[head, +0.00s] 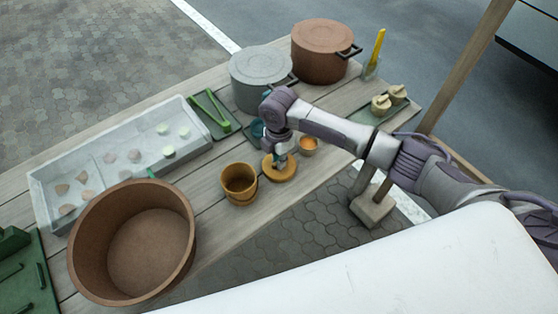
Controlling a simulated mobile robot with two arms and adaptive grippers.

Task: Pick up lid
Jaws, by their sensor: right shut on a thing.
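An ochre round lid (281,172) with a light knob shows near the front edge of the wooden table. My right gripper (282,155) points down over it and is shut on the lid; the fingertips are small and partly covered by the arm. I cannot tell whether the lid still touches the table. An ochre pot (239,184) with an open top stands just left of the lid. My left gripper is not in view.
A big brown tub (180,280) stands at front left, beside a grey tray (50,177) of small pieces. A grey lidded pot (262,68) and a brown lidded pot (322,45) stand behind my gripper. An orange-filled cup (308,145) is close to the lid's right.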

